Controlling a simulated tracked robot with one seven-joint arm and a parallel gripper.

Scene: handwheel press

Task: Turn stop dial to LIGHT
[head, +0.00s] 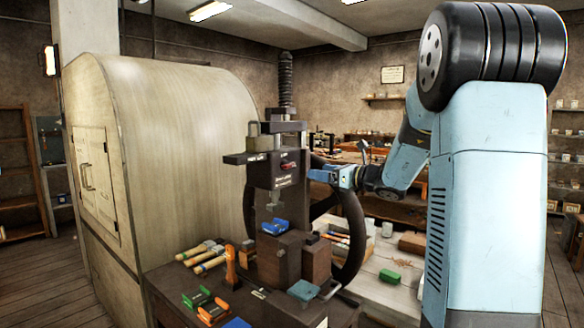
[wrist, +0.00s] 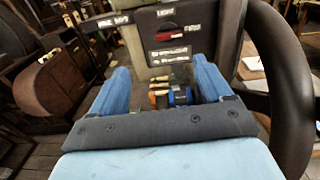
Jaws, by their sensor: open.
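The press (head: 283,140) stands upright at the middle of the head view. Its stop dial (wrist: 167,29) is on the dark press head, with a red pointer lying nearly level, its right end towards a label that looks like FIRM. The dial also shows small in the head view (head: 288,166). My gripper (wrist: 163,78) is open and empty, its two blue fingers apart below the dial in the wrist view. In the head view my gripper (head: 318,175) is just right of the press head.
The big black handwheel (wrist: 288,75) curves close along the right of my gripper. A blue block (head: 275,227) sits at the press's base. A large pale cabinet (head: 165,150) stands left.

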